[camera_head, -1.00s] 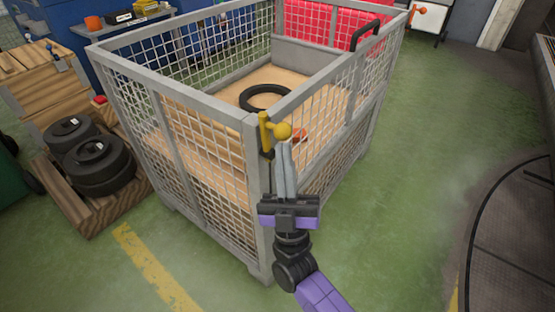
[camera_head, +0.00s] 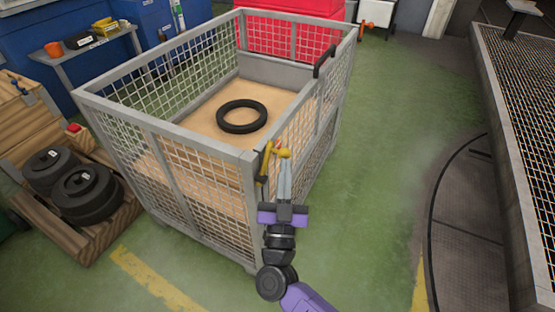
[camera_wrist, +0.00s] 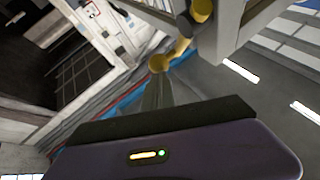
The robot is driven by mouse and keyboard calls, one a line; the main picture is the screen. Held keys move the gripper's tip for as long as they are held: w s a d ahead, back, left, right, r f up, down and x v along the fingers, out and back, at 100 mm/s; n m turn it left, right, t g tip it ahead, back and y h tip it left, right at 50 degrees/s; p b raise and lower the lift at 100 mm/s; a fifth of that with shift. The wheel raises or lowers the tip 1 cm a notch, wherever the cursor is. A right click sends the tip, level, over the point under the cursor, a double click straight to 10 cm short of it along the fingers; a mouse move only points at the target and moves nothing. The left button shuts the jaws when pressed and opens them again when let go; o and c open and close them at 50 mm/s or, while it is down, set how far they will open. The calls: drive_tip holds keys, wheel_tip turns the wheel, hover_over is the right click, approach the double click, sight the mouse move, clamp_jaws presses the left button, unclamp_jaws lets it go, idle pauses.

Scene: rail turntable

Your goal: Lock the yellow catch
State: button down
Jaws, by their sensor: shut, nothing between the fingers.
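The yellow catch (camera_head: 265,163) is on the near right corner post of the grey mesh cage (camera_head: 205,143). Its bar stands roughly upright, slightly tilted, and its round knob (camera_head: 284,153) sticks out to the right. My gripper (camera_head: 284,162) is shut and empty, with its fingertips right at the knob. In the wrist view, the fingertips (camera_wrist: 157,82) are just below the knob (camera_wrist: 160,63), and the catch (camera_wrist: 184,42) joins the cage post above. I cannot tell whether fingers and knob touch. A small orange-red part (camera_head: 278,144) shows behind the knob, partly hidden.
A black tyre (camera_head: 242,116) lies on the cage's wooden floor. A black handle (camera_head: 324,60) sits on the cage's right side. Black wheels (camera_head: 87,192) rest on a pallet at left. Green floor (camera_head: 385,150) is clear at right, up to the round turntable edge (camera_head: 436,220).

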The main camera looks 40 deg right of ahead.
drive_tip(key=g+p, duration=0.1)
drive_tip(key=p, duration=0.2)
drive_tip(key=d+m+y+p, duration=0.1)
drive_tip(key=p, duration=0.1)
drive_tip(key=g+y+p, duration=0.1)
drive_tip(key=p, duration=0.2)
drive_tip(key=shift+w+d+r+m+g+p, duration=0.25)
drive_tip(key=shift+d+r+m+g+p, duration=0.05)
drive_tip(key=shift+r+p, duration=0.1)
drive_tip(key=shift+m+g+y, duration=0.5)
drive_tip(key=shift+g+y, duration=0.3)
drive_tip(key=shift+g, duration=0.1)
drive_tip(key=shift+w+d+f+p, duration=0.2)
drive_tip(key=shift+d+f+p, duration=0.55)
drive_tip(key=shift+p, duration=1)
drive_tip(key=shift+w+d+f+p, duration=0.2)
drive_tip(key=shift+d+f+p, duration=0.25)
drive_tip(key=shift+f+p, duration=0.9)
drive_tip(key=shift+r+p, duration=0.35)
drive_tip(key=shift+p, duration=0.1)
